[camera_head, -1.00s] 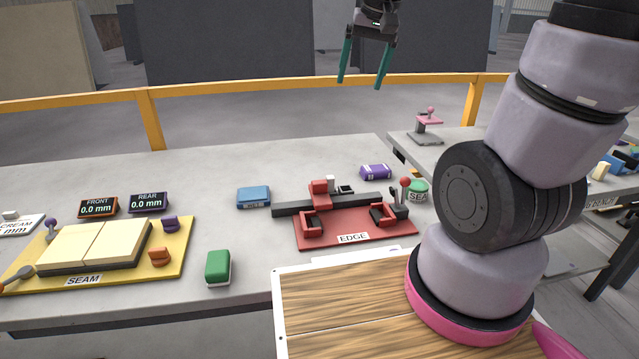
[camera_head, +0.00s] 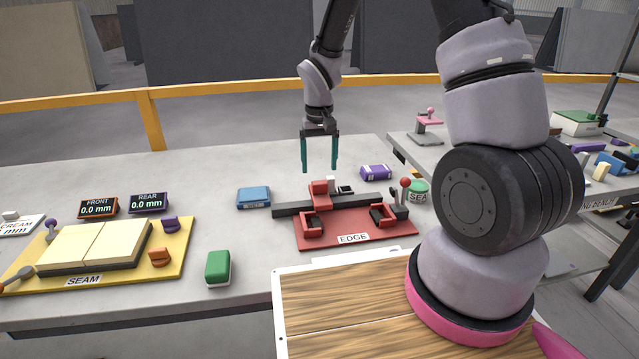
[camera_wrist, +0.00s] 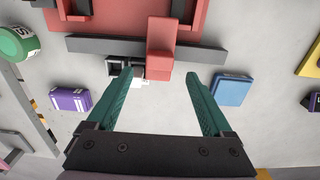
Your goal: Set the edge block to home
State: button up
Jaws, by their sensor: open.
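The edge block appears to be the red block (camera_head: 320,194) on the dark rail (camera_head: 290,207) behind the red plate labelled EDGE (camera_head: 340,232). In the wrist view the red block (camera_wrist: 160,48) lies ahead of the fingertips, between their lines. My gripper (camera_head: 319,170) is open and empty, pointing down above and behind the red block. It also shows in the wrist view (camera_wrist: 160,75), its teal fingers wide apart. No home mark can be read.
A red-knobbed lever (camera_head: 405,184) stands at the plate's right end. A blue block (camera_head: 254,196), a purple block (camera_head: 376,172) and a green tin (camera_head: 418,189) lie around the fixture. A green block (camera_head: 218,267) and the yellow SEAM board (camera_head: 180,262) are at left.

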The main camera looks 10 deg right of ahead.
aim_at(319, 182)
notch_tip(319, 182, down, 7)
jog(key=shift+r, duration=0.2)
grip_shut()
